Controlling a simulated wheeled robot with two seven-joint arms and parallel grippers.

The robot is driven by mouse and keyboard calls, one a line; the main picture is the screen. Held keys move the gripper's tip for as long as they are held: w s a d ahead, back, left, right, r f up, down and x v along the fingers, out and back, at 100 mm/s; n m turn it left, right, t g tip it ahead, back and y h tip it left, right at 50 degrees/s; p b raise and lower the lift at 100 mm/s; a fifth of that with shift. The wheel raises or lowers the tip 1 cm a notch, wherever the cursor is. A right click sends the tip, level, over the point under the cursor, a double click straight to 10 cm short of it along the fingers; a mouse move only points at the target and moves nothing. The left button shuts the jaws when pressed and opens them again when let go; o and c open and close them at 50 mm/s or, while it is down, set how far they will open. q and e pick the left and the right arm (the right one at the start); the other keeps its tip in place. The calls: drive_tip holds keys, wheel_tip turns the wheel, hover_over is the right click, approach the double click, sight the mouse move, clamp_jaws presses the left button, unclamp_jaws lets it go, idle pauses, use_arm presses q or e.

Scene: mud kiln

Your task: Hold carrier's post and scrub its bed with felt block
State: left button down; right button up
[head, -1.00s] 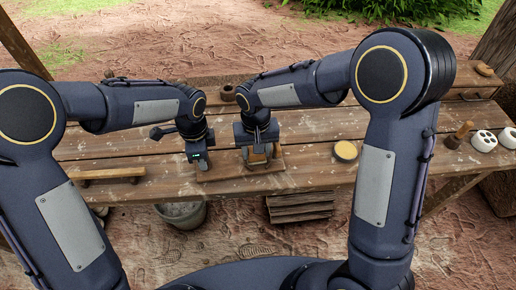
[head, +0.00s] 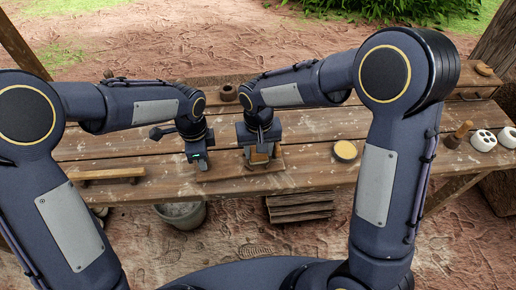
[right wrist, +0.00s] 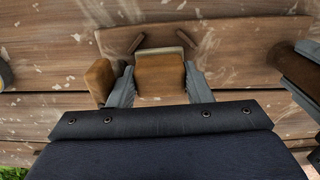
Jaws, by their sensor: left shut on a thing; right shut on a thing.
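The wooden carrier (head: 225,172) lies on the bench near its front edge, with its flat bed showing in the right wrist view (right wrist: 215,45). My left gripper (head: 198,161) is shut at the carrier's left end, where the post is hidden by the jaws in the head view. My right gripper (head: 259,152) is shut on the brown felt block (head: 259,158) over the bed. In the right wrist view the felt block (right wrist: 161,76) sits between the two grey fingers. I cannot tell whether its underside touches the bed.
A wooden rail (head: 107,174) lies left on the bench. A round yellow-topped pot (head: 345,151), a wooden-handled tool (head: 459,134) and white pieces (head: 483,140) stand to the right. A small dark pot (head: 228,92) is behind. A bucket (head: 184,214) stands below the front edge.

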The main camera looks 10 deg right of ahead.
drive_tip(key=shift+a, duration=0.15)
drive_tip(key=shift+a, duration=0.25)
drive_tip(key=shift+d, duration=0.2)
idle(0.3)
drive_tip(key=shift+d, duration=0.2)
drive_tip(key=shift+a, duration=0.4)
idle(0.6)
drive_tip(key=shift+d, duration=0.4)
drive_tip(key=shift+a, duration=0.4)
idle(2.0)
drive_tip(key=shift+r, duration=2)
